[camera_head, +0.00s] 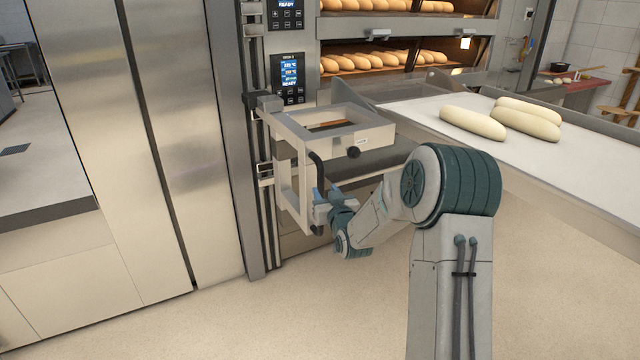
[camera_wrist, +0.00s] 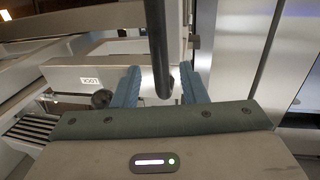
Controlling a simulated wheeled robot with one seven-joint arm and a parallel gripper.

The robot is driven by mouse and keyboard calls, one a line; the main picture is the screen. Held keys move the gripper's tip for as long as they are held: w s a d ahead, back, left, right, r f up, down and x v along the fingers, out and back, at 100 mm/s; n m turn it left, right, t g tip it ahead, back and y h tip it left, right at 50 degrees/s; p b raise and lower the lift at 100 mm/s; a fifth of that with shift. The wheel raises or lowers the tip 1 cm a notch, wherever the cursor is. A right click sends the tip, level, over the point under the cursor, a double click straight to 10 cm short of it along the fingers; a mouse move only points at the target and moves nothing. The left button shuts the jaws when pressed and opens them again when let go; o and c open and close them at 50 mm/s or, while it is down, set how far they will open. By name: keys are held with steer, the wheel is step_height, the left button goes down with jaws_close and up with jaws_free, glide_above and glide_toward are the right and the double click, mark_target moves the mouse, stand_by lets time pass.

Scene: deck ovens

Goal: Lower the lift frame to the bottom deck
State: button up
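The lift frame (camera_head: 290,133) is a pale metal frame on the vertical rail (camera_head: 266,190) at the oven's left side. Its top stands below the lower control panel. A black bar handle (camera_head: 318,172) runs down its front; it also shows in the wrist view (camera_wrist: 157,40). My gripper (camera_head: 324,207) is at the handle's lower part. In the wrist view its blue fingers (camera_wrist: 162,86) stand apart on either side of the bar, with gaps visible. A black knob (camera_head: 353,152) sits by a label reading LOCK (camera_wrist: 88,82). The bottom deck is not clearly visible.
Two lit decks with loaves (camera_head: 375,60) are behind the frame. A pale loading belt (camera_head: 440,110) with three dough pieces (camera_head: 473,123) extends right. Steel doors (camera_head: 180,110) stand left. The floor (camera_head: 300,310) in front is clear.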

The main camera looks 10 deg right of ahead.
mark_target(322, 186)
steer(key=shift+w+a, duration=0.15)
steer(key=shift+w, duration=1.2)
steer(key=shift+w+a, duration=0.15)
steer(key=shift+w, duration=1.15)
jaws_close()
